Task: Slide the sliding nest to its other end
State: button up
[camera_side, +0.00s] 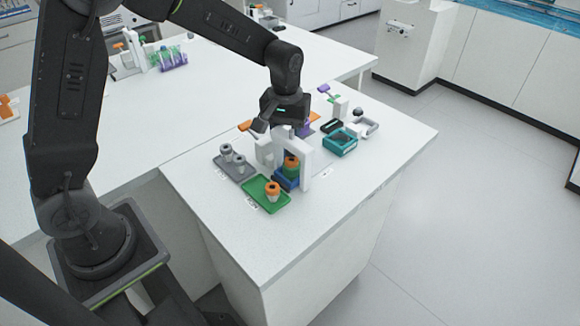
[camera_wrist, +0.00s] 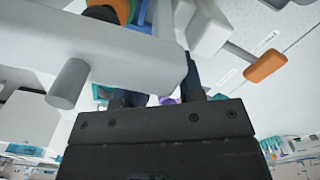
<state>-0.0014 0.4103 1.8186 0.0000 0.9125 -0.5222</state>
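In the side view, a blue block (camera_side: 287,183) sits between white uprights at the rear edge of the green tray; I take it for the sliding nest. A green piece with an orange ring on top (camera_side: 291,163) stands in it. My gripper (camera_side: 283,128) is above and behind this white frame (camera_side: 306,163), pointing down. In the wrist view, a white bar with a grey peg (camera_wrist: 68,84) crosses in front of my fingers. The fingers stand apart at their bases, with background showing between them. Their tips are hidden, so I cannot tell whether they hold anything.
A green tray (camera_side: 254,194) holds an orange-topped piece (camera_side: 272,190). A grey tray (camera_side: 226,163) holds grey pieces. An orange paddle (camera_side: 244,126) is left of my gripper; it also shows in the wrist view (camera_wrist: 265,67). A teal box (camera_side: 340,145) stands right. The front table is clear.

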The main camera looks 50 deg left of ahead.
jog(key=c, duration=0.5)
jog(key=shift+w+d+r, duration=0.1)
jog(key=shift+w+d, duration=0.05)
jog(key=shift+w, duration=3.6)
jog(key=shift+c, duration=0.2)
jog(key=o, duration=0.4)
jog(key=shift+o, duration=0.7)
notch_tip(320, 180, up, 5)
jog(key=shift+s+f, duration=0.1)
